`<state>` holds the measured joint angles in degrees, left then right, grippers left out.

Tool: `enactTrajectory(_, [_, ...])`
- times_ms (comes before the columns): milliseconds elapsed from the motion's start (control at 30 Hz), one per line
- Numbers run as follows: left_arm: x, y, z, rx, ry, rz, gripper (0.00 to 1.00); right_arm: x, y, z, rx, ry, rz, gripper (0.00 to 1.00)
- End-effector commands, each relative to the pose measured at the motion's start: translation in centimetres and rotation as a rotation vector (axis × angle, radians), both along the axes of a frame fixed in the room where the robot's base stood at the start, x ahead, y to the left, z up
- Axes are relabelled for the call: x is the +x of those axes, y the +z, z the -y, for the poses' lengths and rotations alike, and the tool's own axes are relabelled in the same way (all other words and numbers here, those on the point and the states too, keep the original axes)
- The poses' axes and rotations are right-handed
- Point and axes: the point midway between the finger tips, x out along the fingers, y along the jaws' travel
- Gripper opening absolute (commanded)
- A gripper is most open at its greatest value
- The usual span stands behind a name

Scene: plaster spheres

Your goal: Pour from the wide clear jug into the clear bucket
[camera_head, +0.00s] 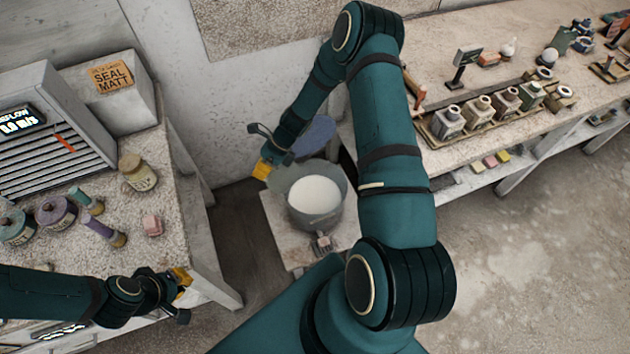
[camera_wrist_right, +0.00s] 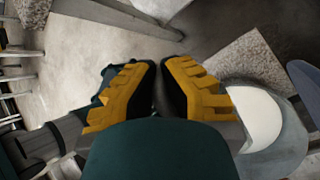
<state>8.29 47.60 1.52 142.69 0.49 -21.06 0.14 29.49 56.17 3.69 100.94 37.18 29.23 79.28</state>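A wide, see-through grey container (camera_head: 345,190) with white contents, seemingly the clear bucket, stands on a low pale stand below my right arm. It also shows at the right of the right wrist view (camera_wrist_right: 292,135). I cannot make out a separate wide clear jug. My right gripper (camera_head: 262,170) is just left of the container, apart from it.
The left bench (camera_head: 188,215) holds a jar (camera_head: 137,172), several small pots and a grey oven-like box (camera_head: 50,125). A blue disc (camera_head: 313,137) is behind the container. The right bench carries a tray of bottles (camera_head: 480,115). Open floor (camera_head: 520,265) lies at right.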

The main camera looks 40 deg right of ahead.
Motion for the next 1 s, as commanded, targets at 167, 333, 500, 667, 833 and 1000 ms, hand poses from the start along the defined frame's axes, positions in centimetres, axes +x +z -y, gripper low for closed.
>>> enactTrajectory(167, [-0.1, 1.5, -0.1, -0.002, -0.001, -0.001, 0.0, 0.2, 0.3, -0.6, -0.066, 0.005, -0.025, 0.0])
enactTrajectory(333, [-0.1, 2.0, -0.1, -0.003, 0.0, -0.001, 0.0, 0.1, 0.1, -0.8, -0.1, 0.008, -0.04, 0.0])
enactTrajectory(500, [-0.1, 4.0, -0.1, -0.003, 0.0, -0.001, 0.0, 0.2, 0.0, -1.0, -0.216, 0.02, -0.082, 0.0])
enactTrajectory(667, [-0.1, 5.4, -0.1, -0.002, 0.0, -0.001, 0.0, 0.1, -0.5, -1.1, -0.324, 0.025, -0.123, 0.0])
enactTrajectory(833, [-0.1, 5.4, -0.1, -0.002, 0.0, -0.001, 0.0, 0.1, -1.3, -1.1, -0.429, 0.031, -0.161, 0.0])
enactTrajectory(1000, [-0.1, 5.3, -0.1, -0.002, 0.0, -0.001, 0.0, 0.1, -1.7, -1.2, -0.531, 0.037, -0.198, 0.0])
